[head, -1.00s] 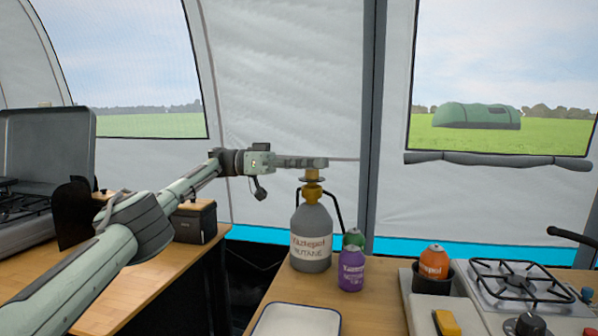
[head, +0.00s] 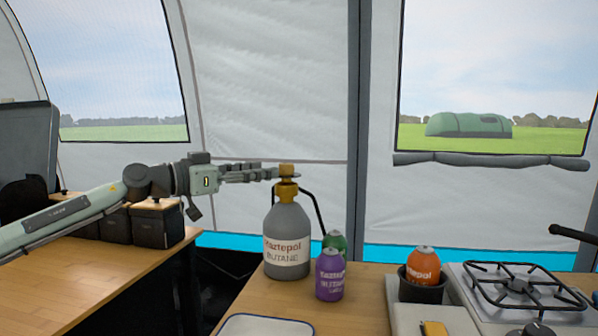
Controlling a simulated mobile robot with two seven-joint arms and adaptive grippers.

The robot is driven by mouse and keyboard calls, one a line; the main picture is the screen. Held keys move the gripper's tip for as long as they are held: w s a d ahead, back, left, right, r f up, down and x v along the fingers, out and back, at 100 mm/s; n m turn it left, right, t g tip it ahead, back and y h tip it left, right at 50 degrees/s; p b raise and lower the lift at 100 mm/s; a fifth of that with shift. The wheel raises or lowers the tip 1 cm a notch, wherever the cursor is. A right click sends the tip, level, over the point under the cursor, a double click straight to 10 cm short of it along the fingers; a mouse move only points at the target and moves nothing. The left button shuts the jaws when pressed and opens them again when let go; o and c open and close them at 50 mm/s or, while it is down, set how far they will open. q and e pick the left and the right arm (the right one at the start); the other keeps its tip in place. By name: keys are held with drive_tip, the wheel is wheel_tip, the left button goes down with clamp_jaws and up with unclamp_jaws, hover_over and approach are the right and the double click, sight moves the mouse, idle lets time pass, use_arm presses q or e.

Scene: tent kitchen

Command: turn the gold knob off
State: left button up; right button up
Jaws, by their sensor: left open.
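The gold knob (head: 287,170) sits on top of a gold valve on a grey butane bottle (head: 286,235), which stands upright on the wooden counter in the head view. A black hose curves from the valve down to the right. My left gripper (head: 272,173) reaches in from the left at knob height, its fingers pointing right. Its fingertips are at the knob's left side; I cannot tell whether they touch it. The gripper is open.
A purple canister (head: 330,275) and a green one (head: 335,241) stand close right of the bottle. An orange canister (head: 423,264) sits in a dark pot near the gas stove (head: 515,288). A white tray (head: 265,325) lies in front. Dark boxes (head: 157,222) stand beneath my left arm.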

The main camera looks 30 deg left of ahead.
sight(280, 166)
use_arm(q)
drive_tip(key=shift+w+d+r, duration=0.1)
drive_tip(key=shift+d+r, duration=0.1)
drive_tip(key=shift+r, duration=0.15)
drive_tip(key=p+x, duration=0.2)
drive_tip(key=x, duration=0.4)
drive_tip(key=shift+f, duration=0.1)
drive_tip(key=shift+w+d+f, duration=0.1)
drive_tip(key=shift+w+d, duration=0.1)
drive_tip(key=shift+w, duration=0.2)
use_arm(e)
wheel_tip(280, 166, down, 6)
drive_tip(key=shift+a+r, duration=0.15)
drive_tip(key=shift+r, duration=0.05)
use_arm(q)
clamp_jaws()
